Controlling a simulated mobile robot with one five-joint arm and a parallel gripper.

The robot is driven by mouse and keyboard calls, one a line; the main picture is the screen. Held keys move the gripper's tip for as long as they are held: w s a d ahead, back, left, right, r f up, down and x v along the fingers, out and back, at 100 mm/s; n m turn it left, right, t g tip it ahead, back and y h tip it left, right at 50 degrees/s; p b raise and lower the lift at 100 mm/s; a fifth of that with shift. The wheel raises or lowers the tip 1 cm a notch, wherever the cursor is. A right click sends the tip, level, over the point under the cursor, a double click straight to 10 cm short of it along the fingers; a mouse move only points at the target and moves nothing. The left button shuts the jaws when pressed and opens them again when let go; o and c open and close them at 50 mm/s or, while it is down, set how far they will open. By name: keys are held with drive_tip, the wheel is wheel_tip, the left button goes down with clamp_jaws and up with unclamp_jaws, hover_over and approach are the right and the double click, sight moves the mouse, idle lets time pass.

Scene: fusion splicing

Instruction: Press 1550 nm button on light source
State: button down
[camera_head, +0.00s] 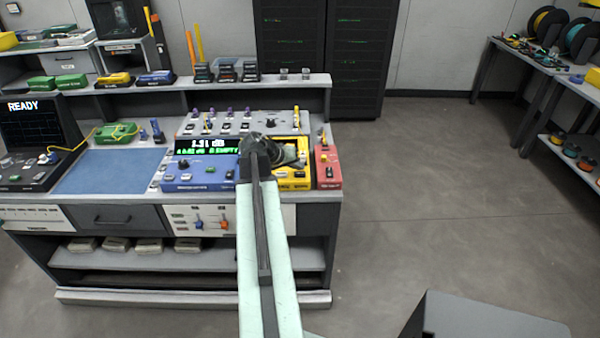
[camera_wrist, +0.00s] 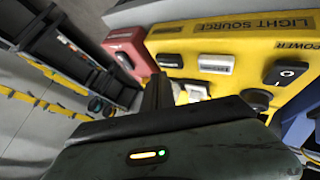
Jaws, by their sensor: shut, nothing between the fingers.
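The yellow light source (camera_head: 304,148) sits on the bench, partly covered by my arm in the head view. In the wrist view the light source (camera_wrist: 243,38) shows its "LIGHT SOURCE" label, a dark button (camera_wrist: 170,60), a white button (camera_wrist: 215,63), a black power switch (camera_wrist: 287,73) and a black knob (camera_wrist: 257,100). I cannot read which button is 1550 nm. My gripper (camera_wrist: 160,90) is shut and empty, its dark fingers over the light source's face beside a pale part (camera_wrist: 193,92). Contact cannot be told. My gripper also shows in the head view (camera_head: 288,154).
A blue meter (camera_head: 200,180) with a green display stands left of the light source, and a red box (camera_head: 328,168) stands right. A grey panel with knobs (camera_head: 240,124) is behind. A blue mat (camera_head: 108,171) lies further left. Open floor is to the right.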

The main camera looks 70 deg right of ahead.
sight(298, 174)
drive_tip(key=shift+r, duration=0.15)
wheel_tip(298, 174, up, 5)
drive_tip(key=p, duration=0.5)
drive_tip(key=shift+r, duration=0.1)
idle(0.7)
